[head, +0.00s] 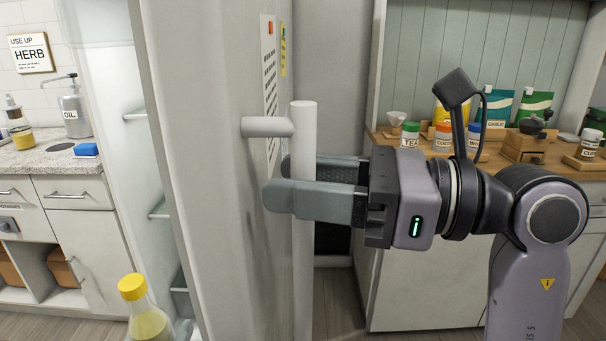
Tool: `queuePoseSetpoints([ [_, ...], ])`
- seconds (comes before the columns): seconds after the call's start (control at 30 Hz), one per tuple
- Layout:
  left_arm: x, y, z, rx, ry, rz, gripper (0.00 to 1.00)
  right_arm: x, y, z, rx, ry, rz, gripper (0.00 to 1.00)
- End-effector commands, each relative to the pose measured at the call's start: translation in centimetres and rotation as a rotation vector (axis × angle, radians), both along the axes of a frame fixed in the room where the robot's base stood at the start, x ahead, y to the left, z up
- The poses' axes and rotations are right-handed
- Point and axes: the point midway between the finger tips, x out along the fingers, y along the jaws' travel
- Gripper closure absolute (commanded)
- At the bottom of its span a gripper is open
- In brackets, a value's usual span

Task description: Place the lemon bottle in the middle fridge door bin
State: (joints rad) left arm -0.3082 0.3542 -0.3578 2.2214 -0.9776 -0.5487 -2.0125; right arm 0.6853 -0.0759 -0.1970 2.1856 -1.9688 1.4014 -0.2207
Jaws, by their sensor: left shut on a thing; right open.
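The lemon bottle (150,325), clear with a yellow cap and pale yellow contents, stands upright at the bottom left; its lower part is cut off by the frame. What holds or supports it is not visible, and my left gripper is out of view. My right gripper (278,180) is open, its fingers on either side of the vertical handle (304,260) of the white fridge door (220,150). The door is open. Left of its edge, grey ledges (158,208) show at several heights; I cannot tell whether these are door bins or inner shelves.
A counter with an oil dispenser (75,115) and a blue block (86,149) is at the left. A wooden-topped cabinet (440,165) with jars, pouches and a grinder (535,122) is at the right, behind my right arm. Some floor shows between the door and cabinet.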

Motion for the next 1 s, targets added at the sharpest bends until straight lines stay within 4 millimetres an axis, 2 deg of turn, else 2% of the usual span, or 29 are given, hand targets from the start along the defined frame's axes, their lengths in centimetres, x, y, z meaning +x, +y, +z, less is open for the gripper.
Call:
queuePoseSetpoints([
  [0.3,0.0,0.0,0.2,0.000,-0.004,0.000,0.71,0.1,0.3,0.0,-0.001,0.000,0.000,0.54],
  [0.43,0.0,0.0,0.2,0.000,-0.004,0.000,0.71,0.1,0.2,0.0,-0.001,0.000,0.000,0.97],
  [0.47,0.0,0.0,0.2,0.000,-0.004,0.000,0.71,0.1,0.2,0.0,0.000,0.000,0.000,1.00],
  [0.73,0.0,0.0,0.0,0.000,-0.004,0.000,0.71,0.4,-0.5,-0.3,-0.007,0.001,0.011,1.00],
  [1.0,0.0,0.0,-0.8,0.000,-0.004,0.000,0.71,1.2,-4.2,-0.7,-0.015,0.005,0.074,1.00],
])
